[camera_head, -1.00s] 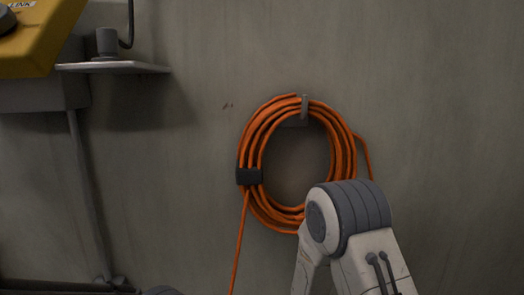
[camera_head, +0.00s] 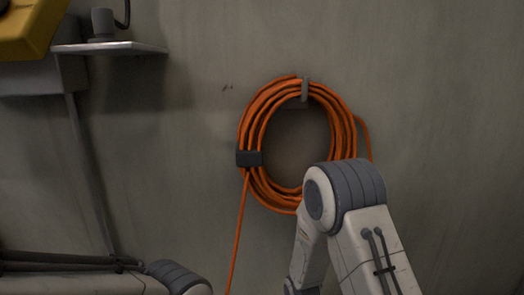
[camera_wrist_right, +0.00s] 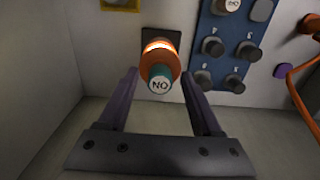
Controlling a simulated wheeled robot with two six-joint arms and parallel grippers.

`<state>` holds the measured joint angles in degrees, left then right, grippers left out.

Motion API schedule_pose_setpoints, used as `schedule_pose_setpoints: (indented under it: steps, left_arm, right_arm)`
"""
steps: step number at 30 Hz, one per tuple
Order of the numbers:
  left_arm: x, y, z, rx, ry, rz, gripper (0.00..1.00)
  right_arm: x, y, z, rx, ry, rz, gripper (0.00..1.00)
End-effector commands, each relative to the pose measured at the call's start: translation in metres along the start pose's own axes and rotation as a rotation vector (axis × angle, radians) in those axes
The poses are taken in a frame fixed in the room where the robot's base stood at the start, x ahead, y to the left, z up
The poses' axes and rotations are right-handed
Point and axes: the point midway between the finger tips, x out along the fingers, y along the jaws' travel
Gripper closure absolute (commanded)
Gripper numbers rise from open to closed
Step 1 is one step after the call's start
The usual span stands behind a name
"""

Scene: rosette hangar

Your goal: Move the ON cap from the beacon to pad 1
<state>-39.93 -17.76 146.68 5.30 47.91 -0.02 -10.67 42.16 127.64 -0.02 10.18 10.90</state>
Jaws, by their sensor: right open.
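In the right wrist view the ON cap (camera_wrist_right: 160,84) is a teal cap with a pale face, its lettering upside down. It sits at the near end of the beacon (camera_wrist_right: 159,48), which is orange with a bright glowing band and a dark base on the wall. My right gripper (camera_wrist_right: 160,75) is open, one finger on each side of the cap, with visible gaps. A blue panel (camera_wrist_right: 207,47) with several dark round pieces and white marks is to the right. I cannot tell which spot is pad 1. My left gripper is out of view.
In the head view a coiled orange cable (camera_head: 256,115) hangs on the wall. A small shelf (camera_head: 110,48) and a yellow box (camera_head: 30,28) are at upper left. An orange cable (camera_wrist_right: 299,97) and a purple knob (camera_wrist_right: 282,71) are at right in the wrist view.

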Motion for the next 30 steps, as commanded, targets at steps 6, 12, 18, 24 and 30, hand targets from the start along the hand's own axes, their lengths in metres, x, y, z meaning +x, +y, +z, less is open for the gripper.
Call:
schedule_pose_setpoints:
  steps: [6,12,18,24,30]
  left_arm:
    - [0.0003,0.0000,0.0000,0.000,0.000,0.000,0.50]
    - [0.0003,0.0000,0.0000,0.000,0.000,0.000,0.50]
    - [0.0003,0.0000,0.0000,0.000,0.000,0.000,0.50]
    - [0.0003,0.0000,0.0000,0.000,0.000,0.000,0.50]
    - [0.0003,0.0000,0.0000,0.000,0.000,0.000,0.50]
  right_arm:
    - [0.0003,0.0000,0.0000,0.000,0.000,0.000,0.76]
    - [0.0003,0.0000,0.0000,0.000,0.000,0.000,1.00]
    - [0.0003,0.0000,0.0001,0.000,0.000,0.000,1.00]
    - [0.0004,0.0000,0.0001,0.000,-0.001,0.000,1.00]
    - [0.0004,0.0000,0.0002,0.000,-0.001,0.000,1.00]
